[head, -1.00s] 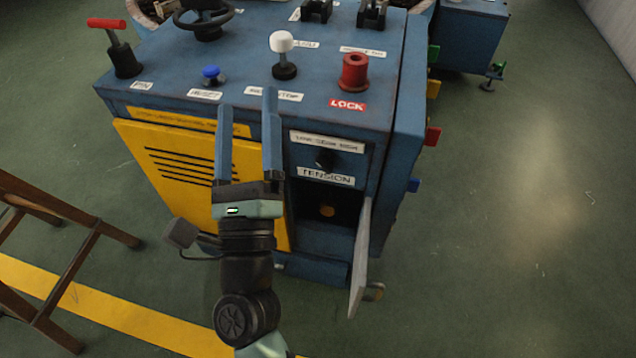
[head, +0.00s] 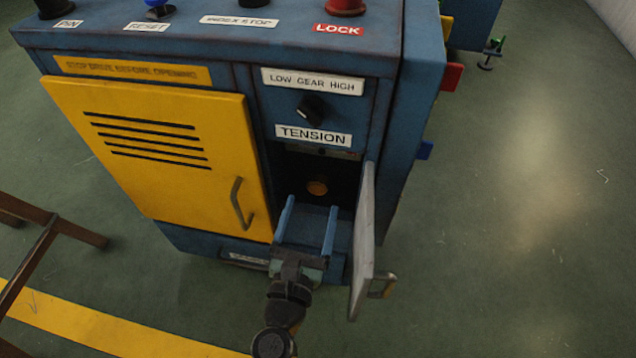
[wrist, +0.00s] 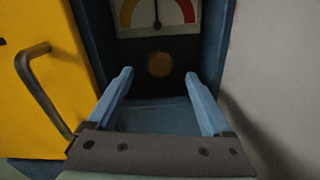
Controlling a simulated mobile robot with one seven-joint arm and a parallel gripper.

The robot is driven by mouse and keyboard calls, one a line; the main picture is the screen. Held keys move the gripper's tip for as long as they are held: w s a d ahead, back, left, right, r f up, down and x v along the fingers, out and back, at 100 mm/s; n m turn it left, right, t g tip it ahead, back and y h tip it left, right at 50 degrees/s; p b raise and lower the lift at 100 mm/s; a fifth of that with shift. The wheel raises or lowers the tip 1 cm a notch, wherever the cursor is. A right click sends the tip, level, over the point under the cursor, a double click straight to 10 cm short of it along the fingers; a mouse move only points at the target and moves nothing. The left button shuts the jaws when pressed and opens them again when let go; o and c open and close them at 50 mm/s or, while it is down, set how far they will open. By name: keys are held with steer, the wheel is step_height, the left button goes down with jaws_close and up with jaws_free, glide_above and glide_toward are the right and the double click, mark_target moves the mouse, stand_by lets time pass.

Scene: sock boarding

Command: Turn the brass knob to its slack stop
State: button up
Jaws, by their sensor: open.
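The brass knob (head: 317,187) sits in the dark recess under the TENSION label (head: 313,135).
An open grey door (head: 363,235) stands close on the right of my gripper. The yellow panel (head: 160,150) with its handle (head: 240,205) is on the left. A black selector (head: 311,108) sits above the recess. A wooden frame (head: 30,245) stands at far left.

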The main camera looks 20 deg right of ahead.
mark_target(316, 190)
steer(key=b+x, duration=0.1)
steer(key=x, duration=0.6)
steer(key=shift+w+d+b, duration=0.2)
steer(key=shift+b, duration=0.1)
steer(key=shift+c, duration=0.2)
jaws_close()
